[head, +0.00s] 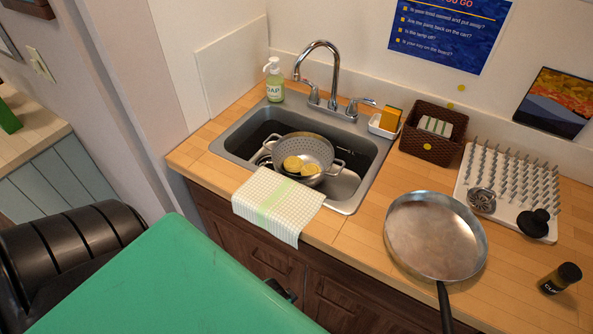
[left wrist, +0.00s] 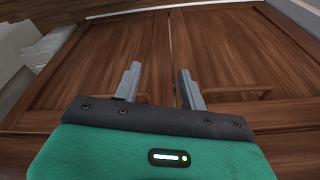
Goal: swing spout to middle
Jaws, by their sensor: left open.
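The chrome faucet spout (head: 318,52) rises behind the grey sink (head: 229,140). It arcs to the left, and its tip hangs near the sink's back-left side. A lever handle stands on each side of its base (head: 333,108). My left gripper (left wrist: 158,70) is open and empty in the left wrist view, facing the brown cabinet doors (left wrist: 225,50). In the head view, my green left arm fills the lower left, low in front of the counter and well away from the spout. Most of the left gripper is hidden there. My right gripper is not in view.
A colander (head: 314,150) with yellow sponge-like pieces sits in the sink. A checked towel (head: 277,205) drapes over the front edge. A soap bottle (head: 274,82) stands left of the faucet, a sponge holder (head: 383,124) right of it. A pan (head: 435,235) lies on the right counter.

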